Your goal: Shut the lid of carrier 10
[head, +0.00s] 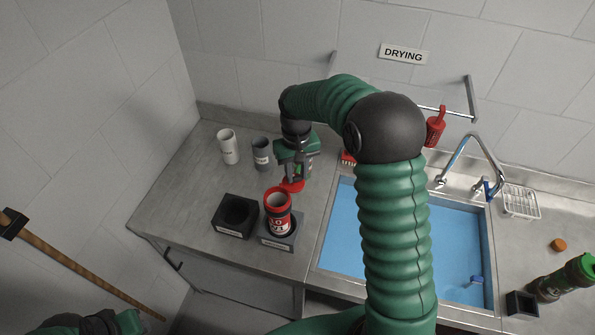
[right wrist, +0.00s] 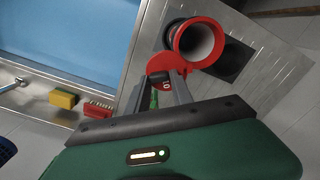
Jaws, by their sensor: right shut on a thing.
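Carrier 10 (head: 278,213) is a red, white and black canister standing upright in a dark square holder (head: 280,241) on the counter. Its mouth is open, with a red rim (right wrist: 198,42) and a pale inside in the right wrist view. Its red lid (head: 292,185) stands off to the far side of the rim, swung open. My right gripper (head: 297,178) is at the lid, with its fingers shut on it. In the right wrist view the fingertips (right wrist: 166,88) meet at the red lid part beside the rim. Only a piece of my left arm shows at the lower left; its gripper is not visible.
An empty dark holder (head: 236,215) is just left of the carrier. White (head: 228,146) and grey (head: 262,154) cups stand behind. A blue-bottomed sink (head: 337,240) is to the right. My right arm hides part of the sink and back counter.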

